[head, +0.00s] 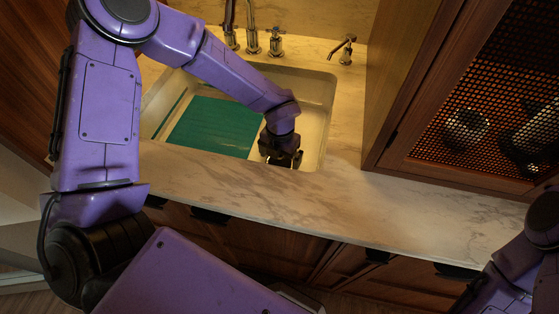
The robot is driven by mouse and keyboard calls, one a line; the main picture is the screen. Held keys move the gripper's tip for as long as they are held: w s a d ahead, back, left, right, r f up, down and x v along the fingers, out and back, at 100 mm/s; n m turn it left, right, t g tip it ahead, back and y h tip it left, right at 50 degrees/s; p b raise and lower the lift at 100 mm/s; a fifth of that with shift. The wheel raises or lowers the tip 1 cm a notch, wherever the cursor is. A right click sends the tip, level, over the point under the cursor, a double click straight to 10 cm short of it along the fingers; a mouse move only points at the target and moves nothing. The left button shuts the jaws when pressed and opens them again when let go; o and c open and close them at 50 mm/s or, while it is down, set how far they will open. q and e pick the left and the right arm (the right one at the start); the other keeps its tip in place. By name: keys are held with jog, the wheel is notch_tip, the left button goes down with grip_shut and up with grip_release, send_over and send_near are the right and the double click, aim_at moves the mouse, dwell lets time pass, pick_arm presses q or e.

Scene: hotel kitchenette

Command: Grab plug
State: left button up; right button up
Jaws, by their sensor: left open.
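My left arm reaches over the counter and down into the sink (316,92). My left gripper (284,161) is open and points down near the sink's front right part, close to its front wall. I cannot make out a plug; the spot under the gripper is hidden by the gripper and wrist. Only part of my right arm shows at the lower right edge, and its gripper is out of view.
A flat teal panel (215,127) lies in the sink, left of my gripper. A faucet with handles (253,40) and a small tap (344,48) stand behind the sink. A mesh-front cabinet (480,110) stands at right. The front marble counter (400,212) is clear.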

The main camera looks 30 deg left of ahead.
pick_arm(q)
jog(key=shift+f, duration=0.15)
jog(key=c, duration=1.1)
jog(key=shift+c, duration=0.2)
